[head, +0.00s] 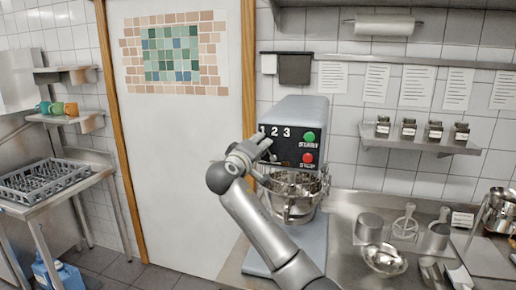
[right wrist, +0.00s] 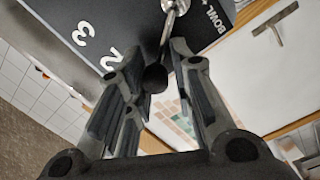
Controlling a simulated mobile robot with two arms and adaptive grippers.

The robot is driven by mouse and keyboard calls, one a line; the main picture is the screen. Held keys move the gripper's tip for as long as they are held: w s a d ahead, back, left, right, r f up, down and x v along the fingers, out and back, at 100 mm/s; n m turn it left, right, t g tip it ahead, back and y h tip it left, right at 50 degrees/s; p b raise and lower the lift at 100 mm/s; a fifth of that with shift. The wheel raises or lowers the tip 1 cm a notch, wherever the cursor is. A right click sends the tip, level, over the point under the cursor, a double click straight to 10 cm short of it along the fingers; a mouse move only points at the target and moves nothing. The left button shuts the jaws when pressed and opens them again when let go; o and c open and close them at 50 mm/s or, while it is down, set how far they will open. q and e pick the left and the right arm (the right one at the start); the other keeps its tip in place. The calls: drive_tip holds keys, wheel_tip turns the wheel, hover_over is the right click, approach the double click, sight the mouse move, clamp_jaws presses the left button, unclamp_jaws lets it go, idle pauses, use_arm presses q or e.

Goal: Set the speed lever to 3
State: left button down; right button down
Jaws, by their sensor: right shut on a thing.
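The mixer (head: 305,108) has a grey housing and a dark panel with white numbers 1, 2 and 3, a green START button (head: 309,137) and a red STOP button (head: 307,158). My right gripper (head: 262,147) is at the panel's left side, below the numbers. In the right wrist view, the speed lever (right wrist: 166,38) is a silver rod with a black ball knob (right wrist: 155,79). My right gripper (right wrist: 155,90) is shut on the knob, with fingers on both sides. The rod lies to the right of the 2 there; the 1 is hidden. My left gripper is out of view.
A metal bowl (head: 292,208) sits under the mixer head. The steel counter at right holds a pan (head: 384,258), canisters and utensils. A shelf (head: 420,140) with several jars hangs above. A white door (head: 180,160) stands behind my right arm.

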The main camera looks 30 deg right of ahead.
sight(287, 145)
drive_tip(key=shift+s+d+r, duration=0.15)
drive_tip(key=shift+d+r, duration=0.05)
drive_tip(key=shift+r, duration=0.05)
drive_tip(key=shift+s+d+m+b, duration=0.15)
drive_tip(key=shift+m+b, duration=0.45)
drive_tip(key=shift+b, duration=0.25)
drive_tip(key=s+m+b, duration=0.1)
drive_tip(key=m+b, duration=0.1)
drive_tip(key=d+m+b, duration=0.1)
drive_tip(key=m+b, duration=0.1)
drive_tip(key=b, duration=0.1)
drive_tip(key=s+d+m+b, duration=0.1)
drive_tip(key=m+b, duration=0.1)
drive_tip(key=shift+s+d+r+m+y+b, duration=0.1)
drive_tip(key=shift+s+r+m+y+b, duration=0.15)
drive_tip(key=shift+s+m+y+b, duration=0.1)
drive_tip(key=m+b, duration=0.1)
drive_tip(key=s+d+m+b, duration=0.1)
drive_tip(key=m+b, duration=0.1)
drive_tip(key=shift+s+d+f+m, duration=0.1)
drive_tip(key=shift+s+f+m, duration=0.15)
drive_tip(key=shift+f, duration=0.1)
drive_tip(key=shift+s+d+m+b, duration=0.25)
drive_tip(key=shift+s+m+b, duration=0.2)
drive_tip(key=shift+m, duration=0.45)
drive_tip(key=shift+y, duration=0.25)
